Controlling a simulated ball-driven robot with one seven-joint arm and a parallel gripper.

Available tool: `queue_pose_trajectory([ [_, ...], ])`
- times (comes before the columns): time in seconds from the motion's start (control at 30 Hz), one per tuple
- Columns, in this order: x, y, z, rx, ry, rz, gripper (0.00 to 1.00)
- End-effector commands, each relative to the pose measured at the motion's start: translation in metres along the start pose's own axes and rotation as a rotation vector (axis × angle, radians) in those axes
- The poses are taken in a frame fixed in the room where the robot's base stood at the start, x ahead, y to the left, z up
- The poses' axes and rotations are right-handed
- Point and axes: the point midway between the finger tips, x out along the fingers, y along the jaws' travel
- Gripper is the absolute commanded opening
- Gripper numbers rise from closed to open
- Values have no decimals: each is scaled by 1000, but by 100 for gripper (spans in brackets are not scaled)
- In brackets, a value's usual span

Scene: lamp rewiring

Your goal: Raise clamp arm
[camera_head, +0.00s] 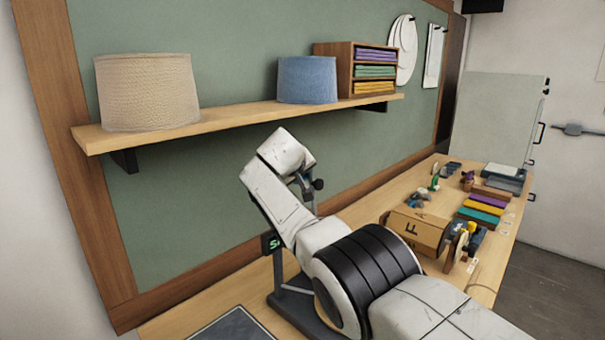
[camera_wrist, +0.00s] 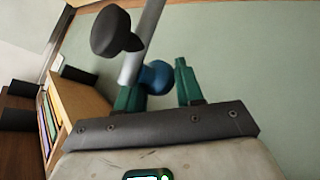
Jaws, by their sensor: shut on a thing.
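The clamp arm shows in the wrist view as a grey metal rod (camera_wrist: 143,45) with a black knob (camera_wrist: 113,35) at its side and a blue rounded part (camera_wrist: 157,77) low on it. My gripper (camera_wrist: 157,88) has green fingers on either side of the blue part and is shut on it. The left finger is partly behind the rod. In the head view the black knob (camera_head: 318,185) shows just right of my white wrist, which hides the fingers. A dark stand (camera_head: 279,272) rises from the bench below, partly behind my arm.
A wall shelf (camera_head: 240,122) above carries a beige lampshade (camera_head: 148,92), a blue lampshade (camera_head: 307,80) and a wooden rack (camera_head: 340,60). On the bench (camera_head: 480,275) to the right are a wooden box (camera_head: 415,232), coloured strips (camera_head: 483,214) and small parts. A dark mat (camera_head: 232,328) lies at the front.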

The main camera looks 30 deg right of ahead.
Motion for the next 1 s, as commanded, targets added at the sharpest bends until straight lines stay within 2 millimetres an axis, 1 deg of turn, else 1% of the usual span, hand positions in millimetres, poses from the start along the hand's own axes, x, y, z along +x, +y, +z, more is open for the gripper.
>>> queue_pose_trajectory([
  [0.03,6,-7,10,0,-21,-11,0],
  [0.23,6,-7,11,1,-22,-11,0],
  [0.27,6,-7,11,1,-22,-11,37],
  [0.47,7,-6,11,1,-22,-10,56],
  [0.83,4,-4,6,0,-13,-6,56],
  [1.0,-2,-5,4,0,-7,-5,56],
])
